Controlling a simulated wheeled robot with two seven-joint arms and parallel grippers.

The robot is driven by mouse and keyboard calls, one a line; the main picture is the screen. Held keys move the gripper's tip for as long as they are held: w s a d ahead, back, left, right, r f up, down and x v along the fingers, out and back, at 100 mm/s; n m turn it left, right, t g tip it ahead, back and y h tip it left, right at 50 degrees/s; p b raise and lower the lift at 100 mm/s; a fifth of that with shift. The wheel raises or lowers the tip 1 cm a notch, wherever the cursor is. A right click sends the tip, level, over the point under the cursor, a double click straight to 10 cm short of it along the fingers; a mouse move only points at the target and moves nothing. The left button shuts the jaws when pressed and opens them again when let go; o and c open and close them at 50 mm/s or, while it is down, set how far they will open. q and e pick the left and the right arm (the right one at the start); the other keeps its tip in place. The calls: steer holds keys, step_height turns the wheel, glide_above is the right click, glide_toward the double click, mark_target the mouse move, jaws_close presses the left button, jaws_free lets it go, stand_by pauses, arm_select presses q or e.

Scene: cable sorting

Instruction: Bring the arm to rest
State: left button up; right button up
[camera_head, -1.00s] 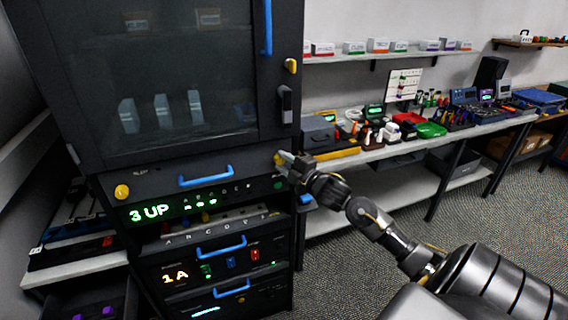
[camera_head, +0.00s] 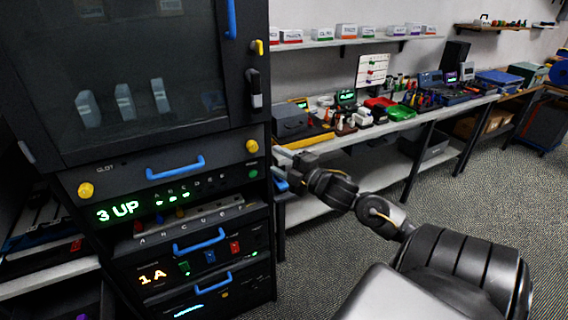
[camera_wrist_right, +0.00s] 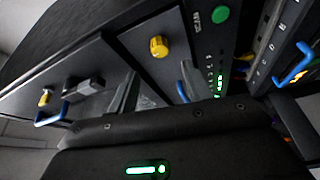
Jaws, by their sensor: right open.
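My right arm comes in from the lower right in the head view. Its gripper (camera_head: 278,168) is open with nothing visible between the fingers. It is just right of the dark cabinet's front edge, below and to the right of the right yellow knob (camera_head: 252,146), apart from it. In the right wrist view the dark gripper body with a green light fills the bottom, and the yellow knob (camera_wrist_right: 159,46) and a green button (camera_wrist_right: 220,14) show beyond it. My left gripper is not in view.
The dark cabinet (camera_head: 225,140) has a closed glass door, blue handles (camera_head: 175,168) and a lit "3 UP" display (camera_head: 118,211). A workbench (camera_head: 400,125) with bins and tools runs along the wall behind my arm. Carpeted floor (camera_head: 460,190) is free to the right.

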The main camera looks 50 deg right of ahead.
steer(key=shift+s, duration=0.8)
